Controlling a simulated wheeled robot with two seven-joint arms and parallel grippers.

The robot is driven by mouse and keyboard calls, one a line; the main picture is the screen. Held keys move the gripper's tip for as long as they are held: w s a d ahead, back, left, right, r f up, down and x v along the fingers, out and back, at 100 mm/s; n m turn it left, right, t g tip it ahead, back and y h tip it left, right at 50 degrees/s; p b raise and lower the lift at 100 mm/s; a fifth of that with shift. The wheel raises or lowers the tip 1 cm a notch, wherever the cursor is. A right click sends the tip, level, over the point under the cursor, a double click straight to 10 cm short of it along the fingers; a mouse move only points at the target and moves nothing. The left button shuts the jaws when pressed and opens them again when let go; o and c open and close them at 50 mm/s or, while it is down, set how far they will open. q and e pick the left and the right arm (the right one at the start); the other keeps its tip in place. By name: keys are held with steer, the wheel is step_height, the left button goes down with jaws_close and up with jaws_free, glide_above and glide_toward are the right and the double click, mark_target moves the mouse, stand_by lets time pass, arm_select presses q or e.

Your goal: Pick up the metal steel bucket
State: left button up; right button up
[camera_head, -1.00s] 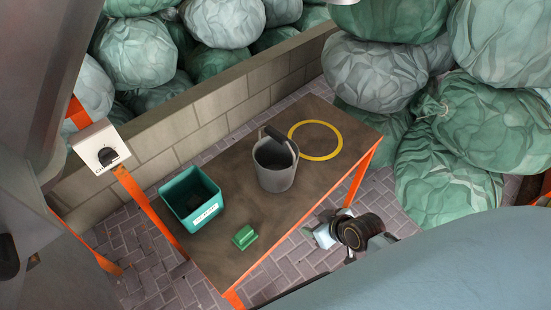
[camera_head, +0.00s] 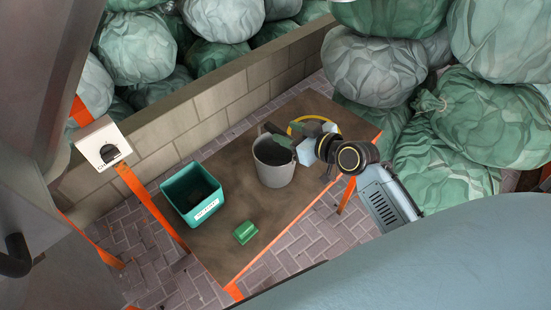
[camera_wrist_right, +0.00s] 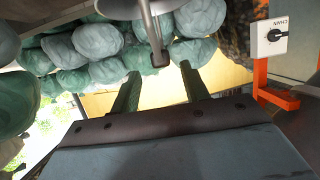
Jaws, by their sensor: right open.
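The grey metal bucket (camera_head: 273,165) stands upright on the brown table, its dark handle grip (camera_head: 276,130) raised over the rim. My right gripper (camera_head: 289,140) reaches in from the right at the bucket's upper right side, close to the handle and rim. Whether it touches them cannot be told. In the right wrist view my right gripper (camera_wrist_right: 160,71) has its two green fingers apart. A grey bar with a dark end (camera_wrist_right: 158,55), seemingly the bucket handle, shows in line with the gap between the fingertips. My left gripper is not in view.
The table (camera_head: 215,235) also holds a green bin (camera_head: 191,195), a small green block (camera_head: 245,232) and a yellow ring (camera_head: 312,120), partly covered by my right gripper. A block wall (camera_head: 215,105) runs behind; large bags (camera_head: 455,135) crowd the right.

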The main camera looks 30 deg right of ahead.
mark_target(282, 133)
steer(key=x, duration=0.5)
steer(key=shift+a+f, duration=0.25)
steer(key=shift+f, duration=0.1)
jaws_close()
